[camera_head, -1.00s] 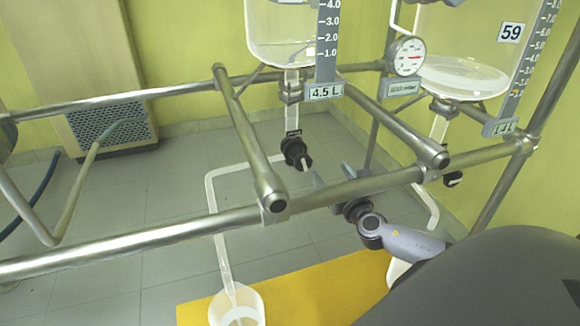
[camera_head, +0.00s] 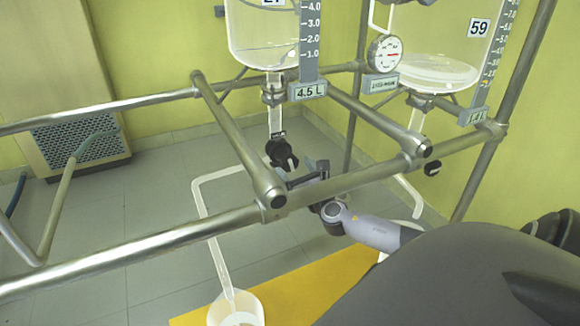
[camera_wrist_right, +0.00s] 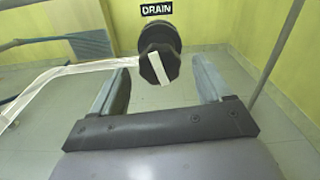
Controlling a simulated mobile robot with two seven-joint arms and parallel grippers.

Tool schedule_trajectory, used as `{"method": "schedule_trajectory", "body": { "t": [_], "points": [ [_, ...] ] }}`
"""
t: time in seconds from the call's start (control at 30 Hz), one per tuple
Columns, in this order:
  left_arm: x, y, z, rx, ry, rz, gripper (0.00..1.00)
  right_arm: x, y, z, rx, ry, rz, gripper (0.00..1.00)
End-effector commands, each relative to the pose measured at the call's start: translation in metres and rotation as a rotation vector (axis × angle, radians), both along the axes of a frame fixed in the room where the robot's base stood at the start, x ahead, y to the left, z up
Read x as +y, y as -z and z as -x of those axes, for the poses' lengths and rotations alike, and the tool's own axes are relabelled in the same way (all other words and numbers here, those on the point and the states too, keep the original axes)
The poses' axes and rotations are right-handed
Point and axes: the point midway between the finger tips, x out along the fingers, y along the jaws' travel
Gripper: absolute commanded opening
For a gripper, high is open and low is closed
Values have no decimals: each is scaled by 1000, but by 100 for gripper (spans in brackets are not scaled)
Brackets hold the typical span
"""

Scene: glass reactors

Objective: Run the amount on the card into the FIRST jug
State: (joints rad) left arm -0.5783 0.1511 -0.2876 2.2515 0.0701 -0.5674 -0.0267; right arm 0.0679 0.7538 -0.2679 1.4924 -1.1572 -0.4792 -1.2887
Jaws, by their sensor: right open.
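The left glass vessel (camera_head: 262,45) has a scale strip (camera_head: 309,40) and a card reading 4.5 L (camera_head: 308,91). Under it is a black drain valve knob (camera_head: 282,153); in the wrist view the knob (camera_wrist_right: 160,64) has a white stripe, tilted slightly off vertical, beneath a DRAIN label (camera_wrist_right: 156,9). A clear tube (camera_head: 212,245) runs from the valve down into a white jug (camera_head: 222,311), cut by the lower picture edge. My right gripper (camera_head: 302,175) is open just beside the knob; in the wrist view the knob appears between and beyond its fingers. My left gripper is not in view.
Metal rails (camera_head: 140,245) cross in front of the vessels. A pressure gauge (camera_head: 384,54) sits between them. A yellow mat (camera_head: 300,288) lies below.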

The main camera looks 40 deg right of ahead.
Motion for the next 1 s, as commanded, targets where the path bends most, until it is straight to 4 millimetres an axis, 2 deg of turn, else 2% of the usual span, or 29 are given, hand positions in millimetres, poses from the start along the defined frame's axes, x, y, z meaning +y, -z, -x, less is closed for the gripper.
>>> {"method": "schedule_trajectory", "body": {
  "t": [0.1, 0.3, 0.67, 0.7, 0.77, 0.8, 0.87, 1.0],
  "points": [
    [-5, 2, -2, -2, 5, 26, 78, -4, 1, -14, -1, 1, -1, 78],
    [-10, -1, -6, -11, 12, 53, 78, -8, 1, -27, -1, 0, -2, 78],
    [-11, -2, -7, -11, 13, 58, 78, -9, 0, -30, 1, -1, -1, 78],
    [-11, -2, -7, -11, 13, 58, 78, -9, 0, -30, 1, -1, -1, 72],
    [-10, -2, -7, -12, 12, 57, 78, -9, 0, -30, 1, -1, -1, 52],
    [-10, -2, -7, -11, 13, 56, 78, -9, 0, -30, 1, -1, -1, 39],
    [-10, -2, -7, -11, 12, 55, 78, -9, 0, -30, 1, 0, -1, 22],
    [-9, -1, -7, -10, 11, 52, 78, -9, 0, -30, 0, 0, -2, 22]
  ]
}}
